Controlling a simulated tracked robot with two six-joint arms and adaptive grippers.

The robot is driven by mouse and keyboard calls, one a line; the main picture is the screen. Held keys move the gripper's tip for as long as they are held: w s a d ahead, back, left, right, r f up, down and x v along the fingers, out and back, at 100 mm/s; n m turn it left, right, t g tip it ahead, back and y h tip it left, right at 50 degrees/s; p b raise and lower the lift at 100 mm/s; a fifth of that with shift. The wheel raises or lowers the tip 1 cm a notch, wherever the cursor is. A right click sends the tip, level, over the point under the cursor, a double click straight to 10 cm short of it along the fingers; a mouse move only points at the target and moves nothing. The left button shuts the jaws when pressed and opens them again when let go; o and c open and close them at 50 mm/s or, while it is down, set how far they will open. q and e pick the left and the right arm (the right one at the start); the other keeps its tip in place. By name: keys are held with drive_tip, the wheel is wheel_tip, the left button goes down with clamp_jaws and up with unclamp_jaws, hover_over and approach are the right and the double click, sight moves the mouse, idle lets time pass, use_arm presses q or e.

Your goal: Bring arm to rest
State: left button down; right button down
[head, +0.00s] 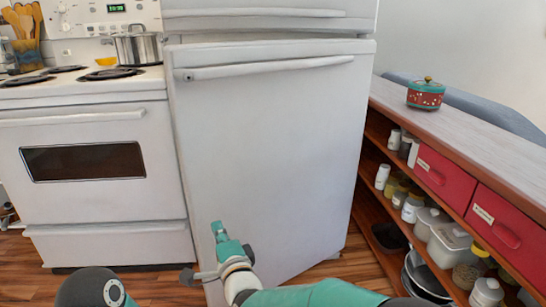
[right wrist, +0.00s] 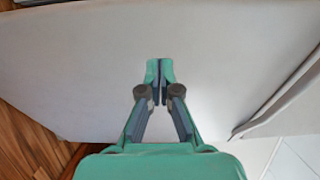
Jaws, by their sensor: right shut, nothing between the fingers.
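My right arm (head: 310,294) comes in from the bottom of the head view and reaches toward the white fridge (head: 265,140). Its right gripper (head: 217,229) points at the lower part of the fridge front. In the right wrist view the two fingertips (right wrist: 160,70) meet with nothing between them. The fridge's pale surface (right wrist: 80,75) fills most of that view behind the fingers; whether they touch it I cannot tell. My left gripper is not in view.
A white stove (head: 90,160) with a steel pot (head: 138,48) stands left of the fridge. At right, a wooden shelf unit (head: 460,130) holds red drawers (head: 505,228), jars and pans, with a red-and-green pot (head: 425,95) on top. Some wooden floor (head: 355,262) shows between fridge and shelf.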

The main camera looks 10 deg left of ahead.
drive_tip(key=w+d+f+m+h, duration=0.25)
drive_tip(key=d+f, duration=0.25)
drive_tip(key=d, duration=0.3)
drive_tip(key=w+d+f+m+h, duration=0.1)
drive_tip(key=w+d+f+h, duration=0.1)
drive_tip(key=w+d+f, duration=0.45)
drive_tip(key=s+d+f+g+h+p, duration=0.1)
drive_tip(key=s+d+f, duration=0.2)
drive_tip(key=d+f, duration=0.15)
drive_tip(key=s+d+f+g+h, duration=0.1)
drive_tip(key=s+d+f+g, duration=0.15)
drive_tip(key=d, duration=0.35)
drive_tip(key=s+d+f+n+g, duration=0.1)
drive_tip(key=s+d+f+g, duration=0.1)
drive_tip(key=s+d+f, duration=0.55)
drive_tip(key=s+d+f+n+g, duration=0.1)
drive_tip(key=s+f+n+g, duration=0.2)
drive_tip(key=s+f, duration=0.45)
drive_tip(key=s+f+n+g, duration=0.3)
drive_tip(key=s+f+g, duration=0.1)
drive_tip(key=s, duration=0.7)
drive_tip(key=s+a+n+g+y, duration=0.1)
drive_tip(key=s+a+n+g, duration=0.1)
drive_tip(key=s+n, duration=0.45)
wheel_tip(320, 180, up, 39)
drive_tip(key=s+p, duration=0.1)
drive_tip(key=p, duration=3.7)
drive_tip(key=shift+f+p, duration=0.15)
drive_tip(key=shift+p, duration=0.2)
